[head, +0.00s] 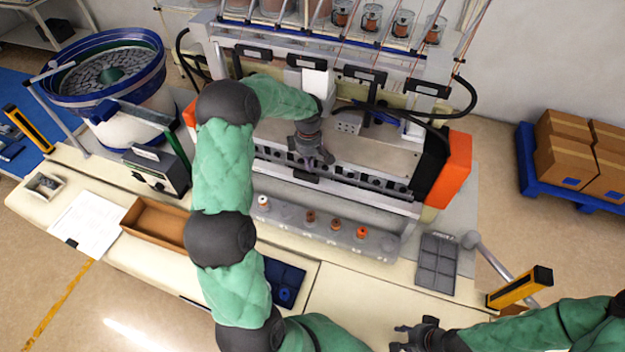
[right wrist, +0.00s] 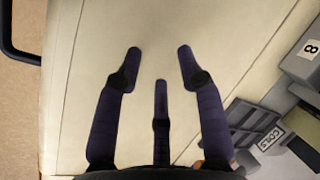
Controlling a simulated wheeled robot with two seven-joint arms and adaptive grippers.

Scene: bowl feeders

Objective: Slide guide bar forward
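The guide bar (head: 375,182) appears to be the long pale bar with a row of dark slots across the front of the winding machine. A small black handle (head: 306,177) sits at its front, left of centre. My left gripper (head: 322,161) is over the bar, just above and behind this handle, fingers pointing down. Whether it touches the bar, and how far its fingers are apart, I cannot tell. My right gripper (head: 402,338) is low at the front edge of the head view. In the right wrist view its fingers (right wrist: 160,62) are spread and empty above the cream tabletop.
A grey strip with several coils (head: 309,216) lies before the machine. A grey compartment tray (head: 436,262) is right, a brown box (head: 158,222) and blue tray (head: 287,280) left. An orange end block (head: 455,165) closes the machine's right end. The front right tabletop is clear.

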